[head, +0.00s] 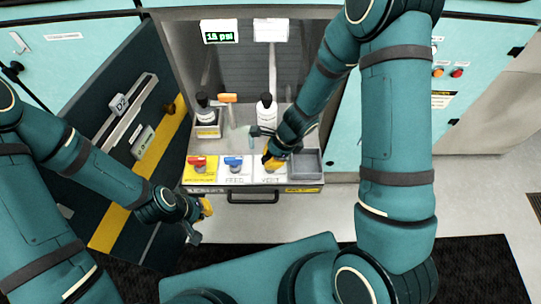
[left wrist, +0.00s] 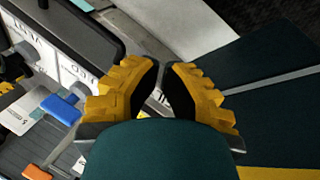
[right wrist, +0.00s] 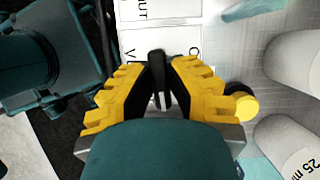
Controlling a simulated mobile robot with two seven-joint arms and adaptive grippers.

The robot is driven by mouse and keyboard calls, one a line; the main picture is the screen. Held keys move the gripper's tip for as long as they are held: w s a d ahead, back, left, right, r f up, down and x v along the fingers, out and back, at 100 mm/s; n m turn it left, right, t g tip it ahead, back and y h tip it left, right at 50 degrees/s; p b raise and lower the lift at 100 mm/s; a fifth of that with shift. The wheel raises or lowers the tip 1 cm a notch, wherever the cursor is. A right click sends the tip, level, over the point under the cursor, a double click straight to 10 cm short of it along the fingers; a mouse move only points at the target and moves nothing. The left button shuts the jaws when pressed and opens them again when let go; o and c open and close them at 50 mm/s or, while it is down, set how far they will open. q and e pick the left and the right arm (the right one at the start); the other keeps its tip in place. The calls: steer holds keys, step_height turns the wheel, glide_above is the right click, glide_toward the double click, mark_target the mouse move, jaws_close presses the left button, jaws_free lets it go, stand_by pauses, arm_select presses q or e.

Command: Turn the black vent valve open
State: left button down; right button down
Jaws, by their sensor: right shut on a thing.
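The black vent valve handle (right wrist: 156,64) stands between the fingertips of my right gripper (right wrist: 158,75) in the right wrist view. My right gripper (head: 272,161) is shut on it at the white VENT panel (head: 270,179) in the head view. There the fingers and wrist hide the handle, and its exact angle is hard to tell. My left gripper (head: 206,208) is left of the drawer front, apart from it. In the left wrist view my left gripper (left wrist: 162,66) has its fingertips close together with nothing between them.
Left of VENT are a blue FEED valve (head: 233,163) and a red valve (head: 197,162) on yellow. Bottles (head: 265,108) stand behind, with a grey bin (head: 308,163) at right. An open dark door (head: 110,130) bounds the left. A display (head: 221,36) reads about 15 psi.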

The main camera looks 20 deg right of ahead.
steer(key=n+p, duration=0.2)
steer(key=n+g+p, duration=0.1)
steer(key=n+p, duration=0.1)
steer(key=shift+r+g, duration=0.1)
steer(key=shift+g, duration=0.2)
steer(key=n+g+p, duration=0.1)
steer(key=n, duration=0.2)
steer(key=shift+h, duration=0.3)
steer(key=shift+n+g+p, duration=0.4)
steer(key=shift+n+p, duration=0.1)
steer(key=shift+n, duration=0.4)
steer(key=n, duration=0.2)
steer(key=shift+n+g+h, duration=0.4)
steer(key=n+h, duration=0.1)
steer(key=n, duration=0.1)
steer(key=n+g+h, duration=0.1)
steer(key=n, duration=0.2)
steer(key=shift+s, duration=0.1)
steer(key=shift+n, duration=0.3)
steer(key=c, duration=0.9)
jaws_free()
steer(key=shift+c, duration=0.2)
